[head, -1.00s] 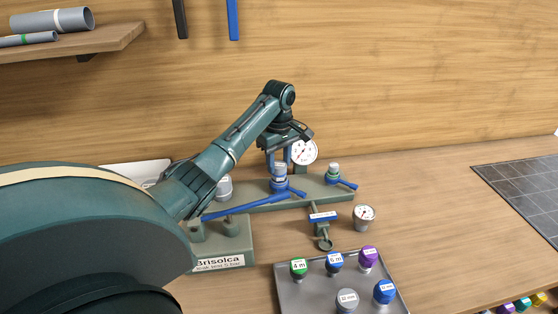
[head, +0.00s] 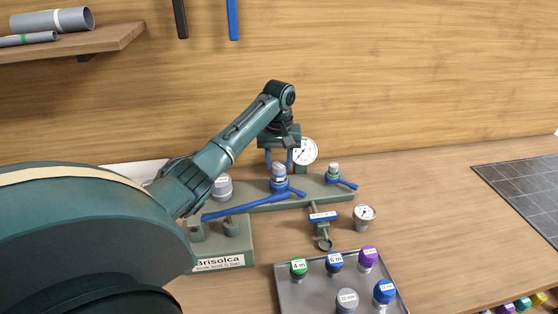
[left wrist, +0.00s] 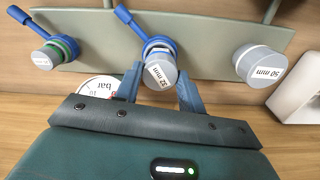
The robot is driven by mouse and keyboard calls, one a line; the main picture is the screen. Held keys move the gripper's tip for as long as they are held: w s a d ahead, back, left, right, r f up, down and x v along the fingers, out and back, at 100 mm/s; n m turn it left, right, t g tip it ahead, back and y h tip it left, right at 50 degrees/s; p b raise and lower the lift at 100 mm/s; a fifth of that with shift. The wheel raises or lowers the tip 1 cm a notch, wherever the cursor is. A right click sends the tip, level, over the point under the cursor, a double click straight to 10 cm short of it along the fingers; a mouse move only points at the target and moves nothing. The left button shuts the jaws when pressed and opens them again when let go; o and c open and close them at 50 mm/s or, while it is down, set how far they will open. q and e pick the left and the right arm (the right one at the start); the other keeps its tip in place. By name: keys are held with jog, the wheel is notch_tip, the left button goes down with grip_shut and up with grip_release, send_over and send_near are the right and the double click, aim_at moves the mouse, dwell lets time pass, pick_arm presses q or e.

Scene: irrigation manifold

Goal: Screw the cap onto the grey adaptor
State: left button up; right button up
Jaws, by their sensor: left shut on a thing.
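A grey cap (head: 279,169) with a white label reading 32 mm sits upright on the middle fitting of the green-grey manifold (head: 252,199). The cap shows in the left wrist view (left wrist: 161,73), with a blue collar and blue lever (left wrist: 128,17) behind it. My left gripper (head: 279,163) reaches down from above, its two blue fingers on either side of the cap and shut on it. The gripper also shows in the left wrist view (left wrist: 160,84). The adaptor under the cap is mostly hidden. My right gripper is not in view.
On the manifold stand a grey 50 mm fitting (left wrist: 260,66) and a green-ringed fitting (head: 333,172). A tray (head: 290,294) of several caps is in front.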

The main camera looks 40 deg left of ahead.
pick_arm(q)
jog(key=m, duration=0.4)
jog(key=shift+m, duration=0.3)
jog(key=shift+m, duration=0.6)
jog(key=m, duration=0.6)
jog(key=o, duration=1.3)
jog(key=shift+c, duration=0.2)
jog(key=shift+o, duration=0.4)
jog(key=shift+o, duration=0.6)
